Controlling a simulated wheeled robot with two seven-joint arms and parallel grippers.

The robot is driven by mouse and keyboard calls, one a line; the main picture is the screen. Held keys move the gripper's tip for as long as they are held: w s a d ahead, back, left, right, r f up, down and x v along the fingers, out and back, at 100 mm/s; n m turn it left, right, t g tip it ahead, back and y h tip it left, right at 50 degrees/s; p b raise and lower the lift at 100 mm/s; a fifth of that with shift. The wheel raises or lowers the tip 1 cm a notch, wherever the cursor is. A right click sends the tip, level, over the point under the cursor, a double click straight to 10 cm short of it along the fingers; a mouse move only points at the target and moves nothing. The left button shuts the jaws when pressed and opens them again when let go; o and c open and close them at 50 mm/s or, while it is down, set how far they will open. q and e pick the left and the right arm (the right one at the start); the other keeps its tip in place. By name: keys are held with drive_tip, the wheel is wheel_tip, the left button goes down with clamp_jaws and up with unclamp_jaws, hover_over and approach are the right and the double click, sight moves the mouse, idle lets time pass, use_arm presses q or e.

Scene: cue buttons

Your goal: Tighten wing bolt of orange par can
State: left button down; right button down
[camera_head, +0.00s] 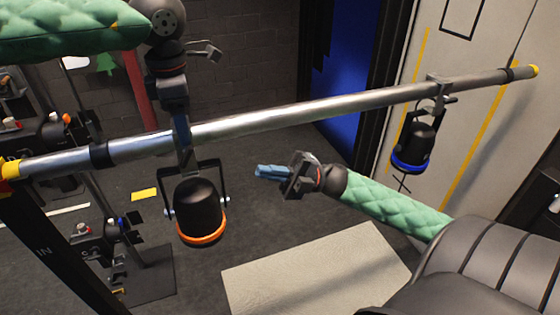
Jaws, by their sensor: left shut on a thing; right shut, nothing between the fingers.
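The orange par can (199,207), black with an orange front ring, hangs in its yoke below the silver pipe (300,112), left of the picture's middle. Its clamp sits on the pipe, partly covered by my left gripper. My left gripper (181,130) comes down from above, fingers pointing down at the clamp. It is shut on the wing bolt there, which its fingers hide. My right gripper (272,172), with blue fingertips, is shut and empty, to the right of the orange par can and below the pipe, touching nothing.
A second par can with a blue ring (411,150) hangs from the pipe's right part. Black stands with more fixtures (85,229) are at the left. A pale mat (318,270) lies on the dark floor. The pipe between the two par cans is clear.

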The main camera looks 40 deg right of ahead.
drive_tip(key=w+d+f+m+t+h, duration=1)
drive_tip(key=w+d+f+m+h, duration=0.1)
drive_tip(key=w+d+f+m, duration=0.1)
drive_tip(key=shift+w+d+m+h, duration=0.3)
drive_tip(key=shift+w+d+m, duration=0.2)
drive_tip(key=shift+w+d, duration=0.25)
